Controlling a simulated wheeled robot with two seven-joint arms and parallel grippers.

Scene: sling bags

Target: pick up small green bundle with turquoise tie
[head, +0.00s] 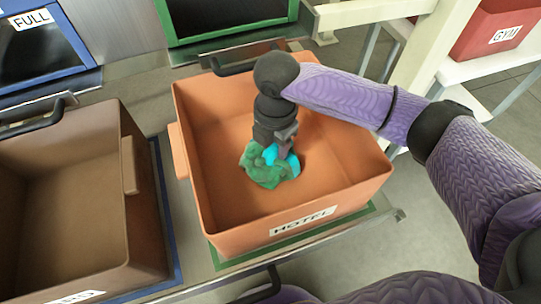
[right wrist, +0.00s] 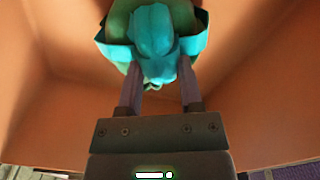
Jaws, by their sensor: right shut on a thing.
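The small green bundle (head: 266,170) with its turquoise tie (head: 291,162) is inside the orange bin labelled HOTEL (head: 340,190). My right gripper (head: 281,152) points down into the bin and is shut on the bundle. In the right wrist view the two fingers (right wrist: 160,95) stand on either side of the turquoise tie (right wrist: 155,35), with some green cloth (right wrist: 187,15) showing beyond it. I cannot tell whether the bundle touches the bin floor. My left gripper is not in view.
A brown bin (head: 60,190) stands to the left. The orange bin's walls surround my right gripper. A blue-edged container marked FULL (head: 35,45) and a green-edged one (head: 222,18) are behind. A red GYM bin (head: 490,32) is at the top right.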

